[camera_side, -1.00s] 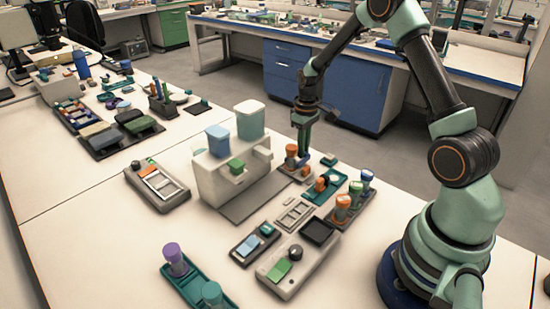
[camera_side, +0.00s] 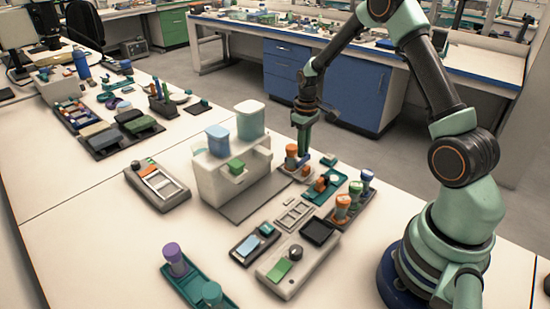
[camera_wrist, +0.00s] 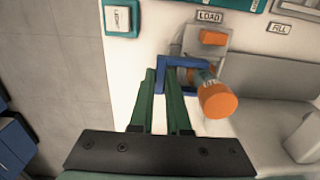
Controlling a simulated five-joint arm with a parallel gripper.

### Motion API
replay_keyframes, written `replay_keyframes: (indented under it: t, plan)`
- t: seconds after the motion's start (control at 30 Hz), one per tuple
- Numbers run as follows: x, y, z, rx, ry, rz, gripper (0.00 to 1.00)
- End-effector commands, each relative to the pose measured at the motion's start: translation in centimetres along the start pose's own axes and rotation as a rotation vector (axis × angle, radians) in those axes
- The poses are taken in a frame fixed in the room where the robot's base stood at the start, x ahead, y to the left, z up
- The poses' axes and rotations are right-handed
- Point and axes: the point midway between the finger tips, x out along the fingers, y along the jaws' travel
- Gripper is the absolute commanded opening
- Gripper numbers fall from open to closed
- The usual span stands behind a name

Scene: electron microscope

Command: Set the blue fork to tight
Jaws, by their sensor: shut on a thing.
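The blue fork (camera_wrist: 166,64) is a U-shaped piece in the wrist view. Its prongs point right, towards an orange-capped vial (camera_wrist: 217,100) on a grey holder. My gripper (camera_wrist: 163,90) is shut on the fork, its green fingers reaching it from below in the picture. I cannot tell whether the prongs touch the vial. In the side view my gripper (camera_side: 304,150) points down just beside the orange-capped vial (camera_side: 291,156), right of the white machine. The fork is too small to make out there.
The white machine (camera_side: 215,178) with blue and green containers on top stands left of my gripper. A teal tray (camera_side: 328,187) and a rack of capped vials (camera_side: 343,206) stand to the right. A LOAD label (camera_wrist: 209,17) lies beyond the fork. Bare table shows at front right.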

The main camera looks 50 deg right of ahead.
Motion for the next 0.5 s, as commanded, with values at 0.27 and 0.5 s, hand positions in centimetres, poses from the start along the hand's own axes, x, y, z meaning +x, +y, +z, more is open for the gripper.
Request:
replay_keyframes:
  t: [0.27,0.5]
  plan:
    - [-0.1,0.0,0.0,0.001,0.000,0.000,0.00]
    - [-0.1,-1.0,-0.1,-0.002,0.001,0.000,0.00]
